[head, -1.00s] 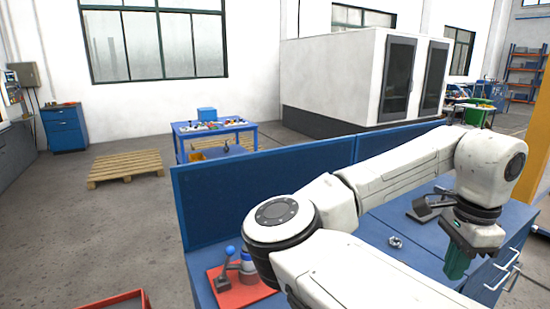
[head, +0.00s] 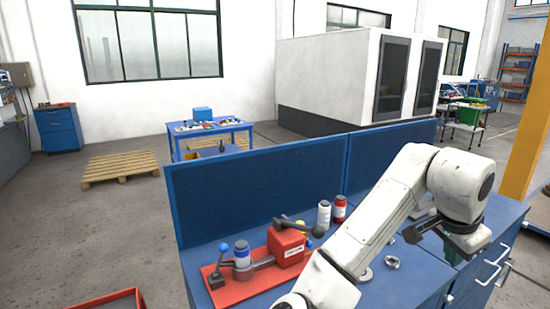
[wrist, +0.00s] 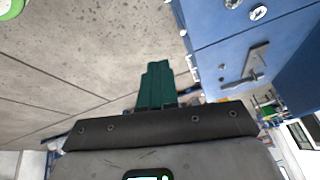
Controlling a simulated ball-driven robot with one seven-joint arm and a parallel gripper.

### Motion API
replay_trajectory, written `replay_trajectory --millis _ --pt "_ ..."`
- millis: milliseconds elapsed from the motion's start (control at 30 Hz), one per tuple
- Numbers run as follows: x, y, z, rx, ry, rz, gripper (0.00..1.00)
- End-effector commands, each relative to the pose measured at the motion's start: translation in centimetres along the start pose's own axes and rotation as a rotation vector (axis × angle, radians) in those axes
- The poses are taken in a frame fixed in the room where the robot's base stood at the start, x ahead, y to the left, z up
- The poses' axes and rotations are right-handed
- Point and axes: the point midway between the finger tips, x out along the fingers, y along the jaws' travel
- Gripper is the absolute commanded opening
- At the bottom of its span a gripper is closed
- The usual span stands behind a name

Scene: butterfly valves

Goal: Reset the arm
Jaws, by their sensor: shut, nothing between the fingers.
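My gripper's green fingers (wrist: 157,85) show in the wrist view, held together with nothing between them. They are over the grey concrete floor, beside the blue workbench (wrist: 225,45). A red valve fixture (head: 286,247) stands on a red plate (head: 236,288) at the bench's left part, with a blue-capped cylinder and ball-ended levers. My arm covers part of the bench behind it.
A white bottle (head: 324,214) and a red bottle (head: 340,209) stand near the blue back panel (head: 255,188). A small metal ring (head: 392,262) lies on the bench. A dark grey clamp-like part lies in the wrist view (wrist: 247,72). A yellow post (head: 526,130) rises at right.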

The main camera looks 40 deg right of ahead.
Motion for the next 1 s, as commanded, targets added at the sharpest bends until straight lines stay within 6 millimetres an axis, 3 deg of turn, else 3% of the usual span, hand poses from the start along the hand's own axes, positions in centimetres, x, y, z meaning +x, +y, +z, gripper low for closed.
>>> replay_trajectory --millis 267,367,567,767,867,1000 --pt "2.1 -3.0 1.9 -0.381 0.217 -0.119 0.0" --pt "3.1 -4.0 3.9 -0.539 0.259 -0.159 0.0" --pt "5.9 -4.6 9.9 -0.883 0.283 -0.231 0.0" --pt "9.8 -2.1 17.8 -1.24 0.214 -0.291 0.0" --pt "11.9 0.5 22.2 -1.416 0.143 -0.318 0.0" --pt "14.6 6.0 28.1 -1.644 0.001 -0.352 0.0"
